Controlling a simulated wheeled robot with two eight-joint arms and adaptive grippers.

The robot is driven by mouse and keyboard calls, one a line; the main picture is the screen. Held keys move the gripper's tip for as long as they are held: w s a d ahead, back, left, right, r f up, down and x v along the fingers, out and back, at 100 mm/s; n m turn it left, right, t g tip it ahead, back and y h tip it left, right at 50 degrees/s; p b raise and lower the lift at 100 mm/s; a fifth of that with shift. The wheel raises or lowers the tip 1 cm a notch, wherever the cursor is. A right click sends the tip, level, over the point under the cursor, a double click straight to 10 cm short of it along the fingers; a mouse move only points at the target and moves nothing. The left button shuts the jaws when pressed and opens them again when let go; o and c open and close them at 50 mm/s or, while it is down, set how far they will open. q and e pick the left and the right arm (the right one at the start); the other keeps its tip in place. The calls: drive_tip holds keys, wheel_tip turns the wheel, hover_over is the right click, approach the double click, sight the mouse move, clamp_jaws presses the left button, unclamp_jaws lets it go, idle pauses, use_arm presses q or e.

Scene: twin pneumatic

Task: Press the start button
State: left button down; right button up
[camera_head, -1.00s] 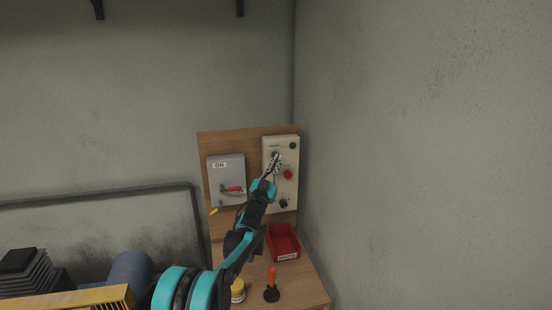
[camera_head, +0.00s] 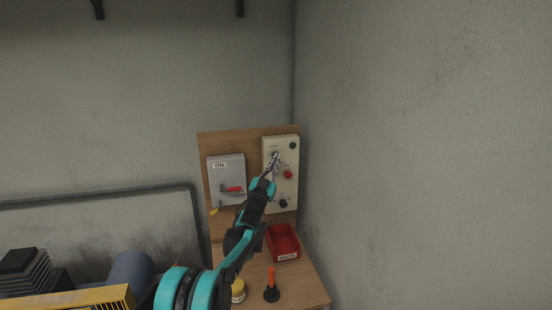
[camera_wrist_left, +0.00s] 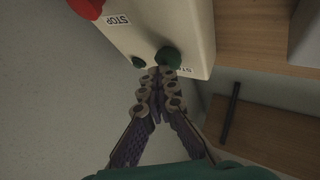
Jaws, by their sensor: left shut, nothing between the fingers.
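The cream control box (camera_head: 271,183) is mounted on a wooden board. A red stop button (camera_head: 288,174) sits mid-face, and a small dark green round part (camera_head: 292,146) is at the top right. My left gripper (camera_head: 274,160) is shut and empty at the box's upper left, covering much of that spot. In the left wrist view, a green button (camera_wrist_left: 168,57) stands out from the box, with my left fingertips (camera_wrist_left: 157,74) right at its lower edge. I cannot tell whether they touch it. Its label is mostly hidden. My right gripper is not in view.
A grey switch box (camera_head: 226,172) marked ON, with a red handle, is left of the control box. Below are a red bin (camera_head: 284,243), an orange-handled tool (camera_head: 271,284) and a yellow jar (camera_head: 238,290). A bare wall stands close on the right.

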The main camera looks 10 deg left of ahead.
use_arm(q)
drive_tip(key=shift+s, duration=0.1)
drive_tip(key=shift+s+d, duration=0.4)
drive_tip(key=shift+s, duration=0.35)
drive_tip(key=s, duration=0.1)
drive_tip(key=s+d, duration=0.1)
drive_tip(key=s, duration=0.1)
drive_tip(key=s+d+b, duration=0.1)
drive_tip(key=shift+s+d, duration=0.1)
drive_tip(key=shift+s, duration=0.15)
idle(0.3)
